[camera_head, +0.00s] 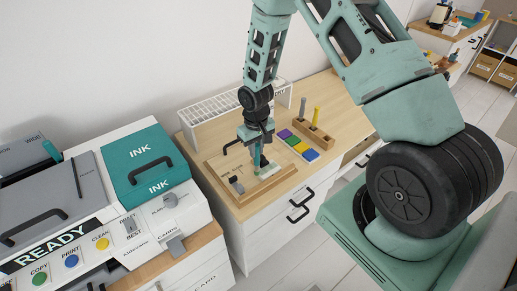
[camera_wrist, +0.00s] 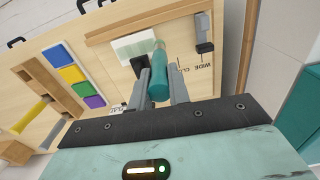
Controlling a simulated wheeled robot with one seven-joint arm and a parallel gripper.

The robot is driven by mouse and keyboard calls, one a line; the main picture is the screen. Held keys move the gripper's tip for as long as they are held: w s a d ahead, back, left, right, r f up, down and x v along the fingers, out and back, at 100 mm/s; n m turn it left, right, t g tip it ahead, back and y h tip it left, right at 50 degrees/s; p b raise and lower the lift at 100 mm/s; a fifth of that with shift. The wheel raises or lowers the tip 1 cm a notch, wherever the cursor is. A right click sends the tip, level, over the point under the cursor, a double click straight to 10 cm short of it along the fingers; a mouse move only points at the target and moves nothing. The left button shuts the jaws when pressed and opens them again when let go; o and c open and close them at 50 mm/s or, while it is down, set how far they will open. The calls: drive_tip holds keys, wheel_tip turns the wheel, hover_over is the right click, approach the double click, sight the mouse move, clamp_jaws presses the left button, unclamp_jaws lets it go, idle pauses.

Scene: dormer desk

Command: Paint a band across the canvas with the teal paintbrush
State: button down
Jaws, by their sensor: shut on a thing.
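My gripper (camera_head: 257,142) is shut on the teal paintbrush (camera_head: 257,158) and holds it pointing down over the wooden desk board. In the wrist view the teal paintbrush (camera_wrist: 158,86) sits between the two grey fingers of my gripper (camera_wrist: 160,80). The canvas appears to be a small pale green and whitish panel (camera_head: 269,171), also in the wrist view (camera_wrist: 132,47), close by the brush's lower end. I cannot tell whether the bristles touch it, since the tip is partly hidden.
A grey slider (camera_head: 237,185) stands left of the brush. Purple, green, yellow and blue pads (camera_head: 298,146) lie to the right, beside a wooden holder (camera_head: 313,131) with upright sticks. A white rack (camera_head: 236,104) stands behind. A teal-lidded ink machine (camera_head: 143,165) is at left.

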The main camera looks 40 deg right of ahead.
wheel_tip(320, 180, up, 2)
drive_tip(key=shift+d+r, duration=0.1)
drive_tip(key=shift+d, duration=0.05)
drive_tip(key=shift+r+p, duration=2.1)
drive_tip(key=shift+r, duration=0.65)
drive_tip(key=shift+f, duration=0.2)
